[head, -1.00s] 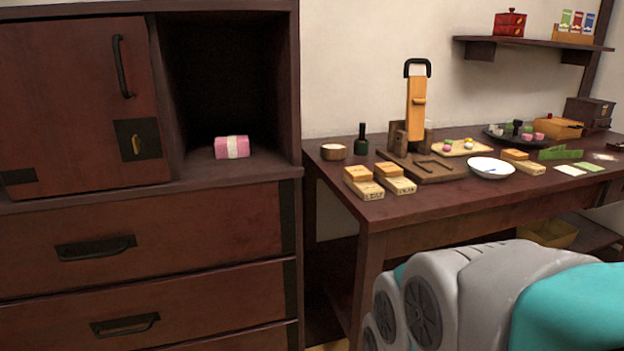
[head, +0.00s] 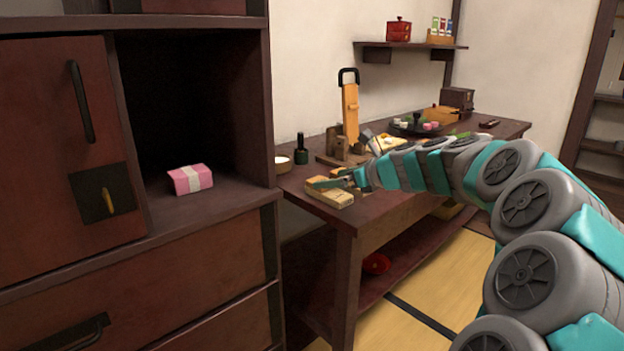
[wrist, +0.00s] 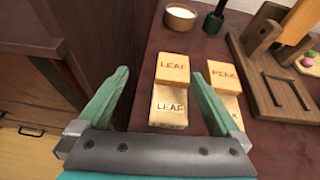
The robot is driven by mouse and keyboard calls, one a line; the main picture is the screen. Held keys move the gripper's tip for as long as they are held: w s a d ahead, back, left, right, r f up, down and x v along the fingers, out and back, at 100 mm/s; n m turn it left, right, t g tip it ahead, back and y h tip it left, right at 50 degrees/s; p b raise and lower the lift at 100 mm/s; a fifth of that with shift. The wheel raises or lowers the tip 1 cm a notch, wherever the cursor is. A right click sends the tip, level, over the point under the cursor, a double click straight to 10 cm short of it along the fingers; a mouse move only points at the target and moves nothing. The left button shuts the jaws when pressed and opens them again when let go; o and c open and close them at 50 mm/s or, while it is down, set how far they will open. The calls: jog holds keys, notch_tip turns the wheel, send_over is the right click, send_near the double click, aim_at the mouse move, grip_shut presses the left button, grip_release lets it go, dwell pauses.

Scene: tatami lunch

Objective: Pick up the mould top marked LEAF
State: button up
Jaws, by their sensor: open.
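The mould top marked LEAF (wrist: 173,67) is a light wooden block with red letters, in the wrist view. It rests on the rear part of a wooden mould base (wrist: 169,104) that also bears the word LEAF. My gripper (wrist: 162,88) is open, with one green finger left of the LEAF mould and the other right of it, between it and the PEAK mould. In the head view my gripper (head: 340,181) is over the front left of the dark table, partly covering the moulds there.
The mould top marked PEAK (wrist: 223,75) stands close on the right, beside my right finger. Behind are a white-filled bowl (wrist: 180,17), a dark green bottle (wrist: 214,20) and a wooden press (wrist: 275,60). The tall cabinet (head: 190,250) stands left of the table (head: 375,210).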

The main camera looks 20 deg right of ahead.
aim_at(318, 179)
jog(key=shift+w+d+r+m, duration=0.1)
jog(key=shift+w+d+m, duration=0.4)
jog(key=shift+d, duration=0.3)
jog(key=shift+w+t, duration=0.3)
jog(key=shift+f+x, duration=0.25)
jog(key=shift+x, duration=0.85)
jog(key=x, duration=0.4)
jog(key=shift+w+d+f, duration=0.15)
jog(key=shift+w+f, duration=0.05)
jog(key=shift+f, duration=0.2)
jog(key=c, duration=1.3)
jog(key=shift+r, duration=0.15)
jog(key=shift+c, duration=0.2)
